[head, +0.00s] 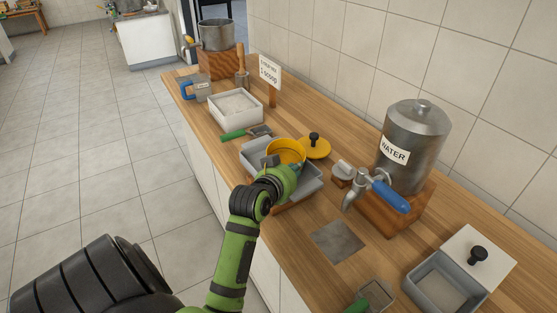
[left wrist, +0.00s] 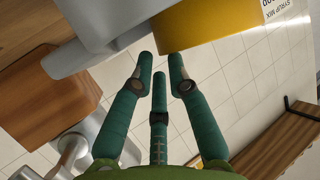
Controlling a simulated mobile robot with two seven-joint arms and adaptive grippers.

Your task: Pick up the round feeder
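The round feeder (head: 290,145) appears to be the yellow round, open-topped vessel on a grey tray (head: 254,151) in the head view. A yellow wall with a "SYRUP MIX" label (left wrist: 210,28) shows at the top of the left wrist view, probably the same vessel. My left gripper (head: 275,163) is at its near side, partly hiding it. In the left wrist view its teal fingers (left wrist: 162,62) stand apart with nothing between them, tips close to the yellow wall; contact cannot be told. My right gripper is not in view.
A yellow lid (head: 317,148) with a black knob lies just behind. A metal water urn (head: 413,145) with a blue-handled tap stands to the right. A white bin (head: 236,106) and a green-handled scoop (head: 235,135) lie farther left. A bare counter patch and a grey plate (head: 338,242) lie in front.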

